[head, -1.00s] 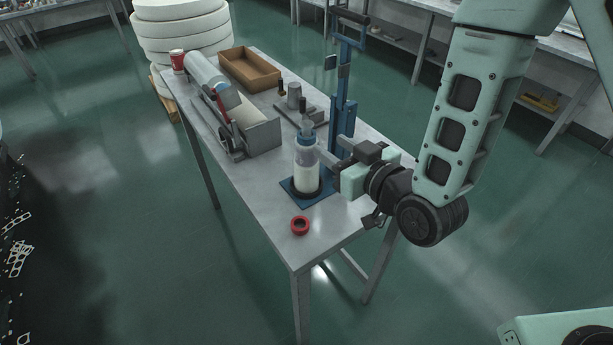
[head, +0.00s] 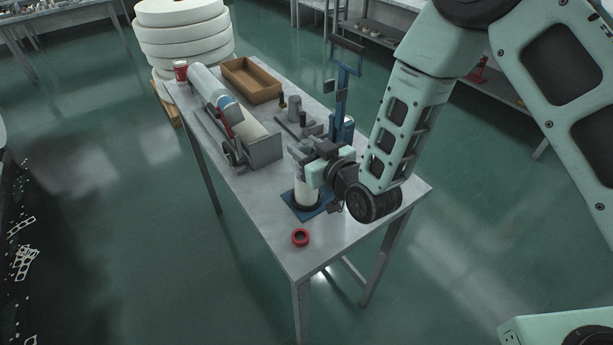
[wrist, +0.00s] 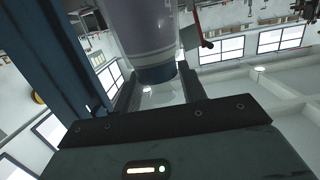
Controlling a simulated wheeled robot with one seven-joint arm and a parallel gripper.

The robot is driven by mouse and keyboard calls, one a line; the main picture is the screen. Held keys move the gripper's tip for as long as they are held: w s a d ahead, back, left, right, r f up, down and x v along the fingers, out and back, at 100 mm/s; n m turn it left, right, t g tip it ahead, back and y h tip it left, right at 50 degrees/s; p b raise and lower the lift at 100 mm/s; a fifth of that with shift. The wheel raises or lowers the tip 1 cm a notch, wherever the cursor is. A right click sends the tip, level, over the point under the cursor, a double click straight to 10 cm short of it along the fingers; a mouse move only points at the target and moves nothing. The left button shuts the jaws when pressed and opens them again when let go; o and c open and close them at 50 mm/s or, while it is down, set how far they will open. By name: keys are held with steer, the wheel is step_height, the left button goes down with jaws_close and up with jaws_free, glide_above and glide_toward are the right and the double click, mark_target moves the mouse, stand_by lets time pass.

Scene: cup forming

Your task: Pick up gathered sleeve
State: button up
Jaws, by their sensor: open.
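A white cylindrical form (head: 306,193) stands upright on a blue base plate (head: 312,212) near the front of the table. My gripper (head: 303,150) is at its upper end and hides most of that part in the head view.
A blue upright press (head: 343,100) stands close behind my gripper. A red ring (head: 300,237) lies near the front edge. A grey roller fixture (head: 262,150), a brown tray (head: 250,80) and a red cup (head: 180,70) are farther back. The table's front right corner is bare.

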steer(key=shift+f, duration=0.1)
jaws_close()
